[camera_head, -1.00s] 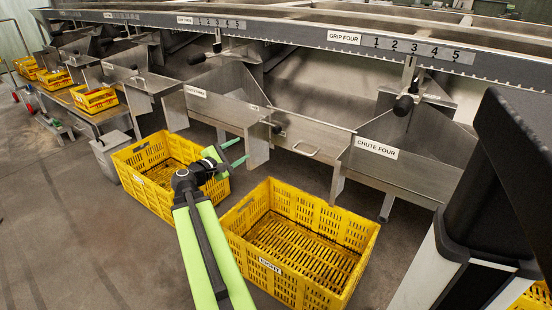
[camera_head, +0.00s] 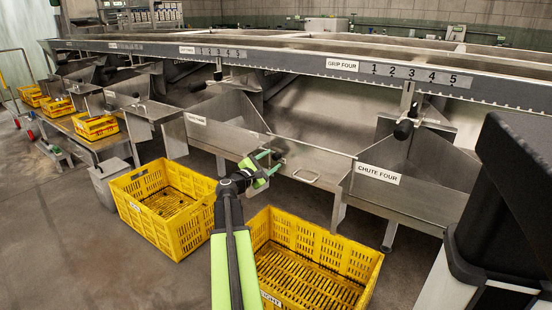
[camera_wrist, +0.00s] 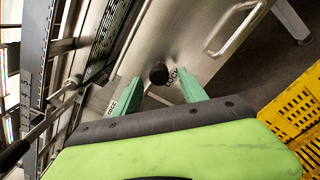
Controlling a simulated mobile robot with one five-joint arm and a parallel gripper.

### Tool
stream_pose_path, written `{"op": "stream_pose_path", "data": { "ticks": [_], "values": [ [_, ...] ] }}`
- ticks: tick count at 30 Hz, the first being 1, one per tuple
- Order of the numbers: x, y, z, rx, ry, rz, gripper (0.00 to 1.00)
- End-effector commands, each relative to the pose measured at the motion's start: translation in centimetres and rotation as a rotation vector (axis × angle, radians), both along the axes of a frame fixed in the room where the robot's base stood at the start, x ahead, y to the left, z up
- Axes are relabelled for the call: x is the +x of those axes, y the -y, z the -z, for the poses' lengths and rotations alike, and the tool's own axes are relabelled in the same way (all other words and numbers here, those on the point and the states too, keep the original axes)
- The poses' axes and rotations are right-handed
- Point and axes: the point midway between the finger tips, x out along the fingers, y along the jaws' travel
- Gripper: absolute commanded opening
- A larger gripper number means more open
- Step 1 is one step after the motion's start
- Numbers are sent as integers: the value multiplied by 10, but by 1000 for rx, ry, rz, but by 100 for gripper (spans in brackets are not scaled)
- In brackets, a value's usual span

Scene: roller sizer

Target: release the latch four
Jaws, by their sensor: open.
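In the wrist view, a round black knob (camera_wrist: 158,73) sticks out from a steel panel beside a small label that seems to read LOCK. This knob looks like latch four. My gripper (camera_wrist: 160,92) is open, with its green fingers apart and the knob appearing between them, slightly beyond the tips. I cannot tell whether the fingers touch it. A second small label shows by the left finger and is hard to read. In the head view, my gripper (camera_head: 268,162) is at the left end of the gate panel by chute four (camera_head: 412,190), mostly hiding the knob there.
A bar handle (camera_head: 306,177) is on the gate right of my gripper. The grip four lever's black knob (camera_head: 403,130) is farther right. Yellow crates stand below, one at right (camera_head: 325,245) and one at left (camera_head: 165,205). Open floor lies at left.

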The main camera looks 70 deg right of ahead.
Motion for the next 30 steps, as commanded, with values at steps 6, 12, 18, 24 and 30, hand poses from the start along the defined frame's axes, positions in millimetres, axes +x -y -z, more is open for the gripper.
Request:
{"op": "stream_pose_path", "data": {
  "ticks": [6,12,18,24,30],
  "values": [
    [-7,31,0,0,0,0,50],
    [-8,34,0,0,0,-1,50],
    [-8,34,0,0,0,-1,42],
    [-9,34,0,0,1,-1,16],
    [-10,33,1,2,4,3,0]
  ]
}}
